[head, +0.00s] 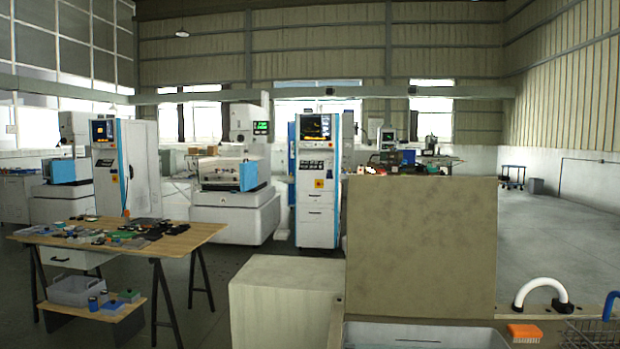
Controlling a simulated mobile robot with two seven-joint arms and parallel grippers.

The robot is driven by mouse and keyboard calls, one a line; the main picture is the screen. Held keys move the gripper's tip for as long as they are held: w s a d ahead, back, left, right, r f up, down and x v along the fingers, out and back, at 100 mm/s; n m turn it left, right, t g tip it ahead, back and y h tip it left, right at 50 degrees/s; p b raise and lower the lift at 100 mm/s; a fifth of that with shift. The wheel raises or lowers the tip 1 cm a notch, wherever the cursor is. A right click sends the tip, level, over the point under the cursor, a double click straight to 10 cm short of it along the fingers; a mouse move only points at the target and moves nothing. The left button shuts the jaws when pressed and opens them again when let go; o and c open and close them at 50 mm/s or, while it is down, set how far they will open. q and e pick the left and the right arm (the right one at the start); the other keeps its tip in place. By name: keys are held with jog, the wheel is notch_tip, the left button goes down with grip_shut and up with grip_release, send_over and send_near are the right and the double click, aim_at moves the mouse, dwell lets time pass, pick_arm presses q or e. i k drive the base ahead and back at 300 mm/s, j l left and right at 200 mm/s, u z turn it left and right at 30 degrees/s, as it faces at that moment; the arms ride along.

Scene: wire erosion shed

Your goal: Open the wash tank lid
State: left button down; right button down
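The wash tank (425,334) is at the bottom edge of the head view, right of centre. Its pale rim shows and its inside is mostly cut off by the frame. A flat brown-grey panel (420,245), which looks like its lid, stands upright at the back of the tank, its broad face towards me. I see no handle on the panel. Neither of my grippers is in view.
An orange brush (524,332), a white curved pipe (541,289) and a wire basket (592,334) are right of the tank. A pale box-shaped block (285,300) stands left. A cluttered wooden table (190,238) is further left. Open floor lies right.

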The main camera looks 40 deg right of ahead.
aim_at(417, 245)
jog(key=i+j, duration=0.35)
jog(key=i+j+u, duration=0.15)
jog(key=i+j, duration=0.15)
jog(key=i, duration=0.25)
jog(key=i+j, duration=0.3)
jog(key=i, duration=0.15)
jog(key=i+l+z, duration=0.1)
jog(key=i+z, duration=0.7)
jog(key=i+j+z, duration=0.15)
jog(key=i+z, duration=0.25)
jog(key=i+j+z, duration=0.2)
jog(key=i+z, duration=0.4)
jog(key=z, duration=0.25)
jog(key=i+j+z, duration=0.15)
jog(key=z, duration=0.3)
jog(key=i+j+z, duration=0.15)
jog(key=z, duration=0.3)
jog(key=i+j+z, duration=0.1)
jog(key=j+z, duration=0.15)
jog(key=z, duration=0.15)
